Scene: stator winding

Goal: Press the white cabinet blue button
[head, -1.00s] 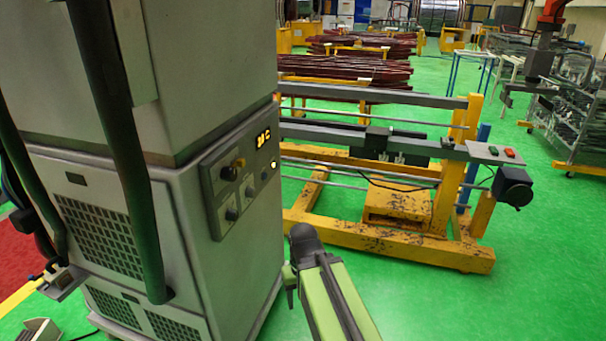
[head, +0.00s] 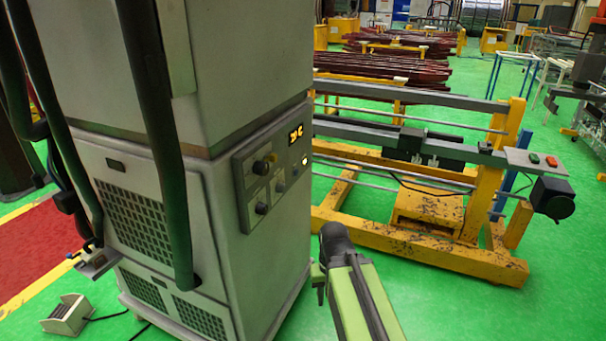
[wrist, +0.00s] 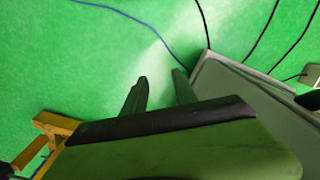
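The white cabinet (head: 285,235), greyish and tall, stands left of centre in the head view. Its control panel (head: 250,210) is on the right-hand face, with dark knobs, a lit yellow display (head: 296,134) and a glowing yellowish lamp (head: 305,161). A small bluish-grey spot (head: 281,187) sits low on the panel; I cannot tell for sure that it is the blue button. My gripper (wrist: 158,90) shows two dark fingers standing apart with nothing between them, over green floor. In the head view my arm is right of the cabinet, below panel height; its fingers are mostly hidden there.
A yellow frame machine (head: 430,240) with grey rails stands right of the cabinet. Thick dark hoses (head: 165,150) run down the cabinet's front. A foot pedal (head: 68,315) and cables lie on the floor at lower left. Green floor is free at lower right.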

